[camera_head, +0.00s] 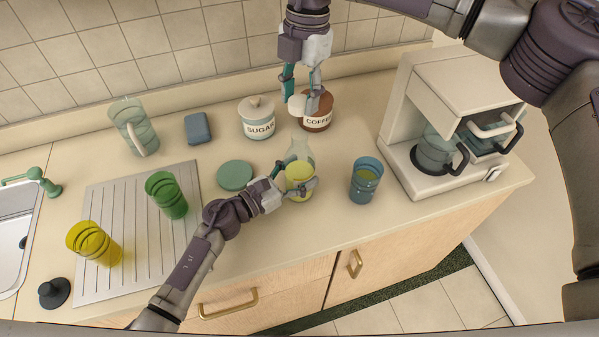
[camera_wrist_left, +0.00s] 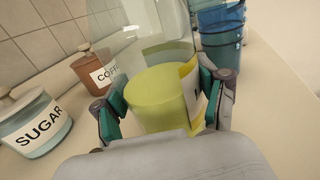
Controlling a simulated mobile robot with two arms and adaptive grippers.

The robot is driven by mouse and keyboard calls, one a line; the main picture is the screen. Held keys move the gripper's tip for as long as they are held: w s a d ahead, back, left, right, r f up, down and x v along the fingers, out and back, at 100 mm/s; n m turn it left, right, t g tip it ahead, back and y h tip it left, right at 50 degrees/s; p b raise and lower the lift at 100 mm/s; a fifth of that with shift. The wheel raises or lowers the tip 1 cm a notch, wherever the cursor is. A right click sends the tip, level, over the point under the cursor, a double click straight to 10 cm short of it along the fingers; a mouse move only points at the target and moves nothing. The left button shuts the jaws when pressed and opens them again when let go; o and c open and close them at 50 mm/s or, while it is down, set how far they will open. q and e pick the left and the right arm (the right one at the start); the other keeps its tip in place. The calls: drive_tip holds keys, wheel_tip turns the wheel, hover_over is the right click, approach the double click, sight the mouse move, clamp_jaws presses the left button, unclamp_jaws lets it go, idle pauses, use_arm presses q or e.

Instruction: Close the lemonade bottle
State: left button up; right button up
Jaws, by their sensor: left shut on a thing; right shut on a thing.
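The lemonade bottle (camera_head: 301,148) is clear glass with yellow-green lemonade in its lower part. It stands upright on the counter, and it also shows in the left wrist view (camera_wrist_left: 162,98), where its top is out of frame. My left gripper (camera_head: 300,184) is shut around the bottle's lower part. My right gripper (camera_head: 305,92) points down above the bottle, shut on a small pale round stopper (camera_head: 297,104). The stopper appears a little above the bottle's mouth and apart from it.
A sugar jar (camera_head: 257,124) and a coffee jar (camera_head: 317,121) stand behind the bottle. A blue glass (camera_head: 365,181) and a coffee machine (camera_head: 431,180) are to the right. A green disc (camera_head: 234,176), green glass (camera_head: 166,195), yellow glass (camera_head: 94,243) and pitcher (camera_head: 133,127) are left.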

use_arm(q)
drive_tip(key=c, duration=0.7)
drive_tip(key=shift+c, duration=0.2)
use_arm(e)
hover_over(298, 135)
drive_tip(key=shift+d+f, duration=0.2)
drive_tip(key=shift+f, duration=2.3)
drive_tip(key=shift+f, duration=0.9)
drive_tip(key=shift+f, duration=0.55)
use_arm(q)
clamp_jaws()
use_arm(e)
drive_tip(key=m, duration=0.6)
drive_tip(key=shift+m+t+y, duration=0.3)
drive_tip(key=shift+m, duration=0.1)
drive_tip(key=m, duration=0.5)
drive_tip(key=shift+a+r+t, duration=0.1)
drive_tip(key=shift+t, duration=0.2)
use_arm(q)
drive_tip(key=shift+a, duration=0.1)
use_arm(e)
drive_tip(key=shift+m, duration=0.9)
drive_tip(key=shift+c, duration=0.2)
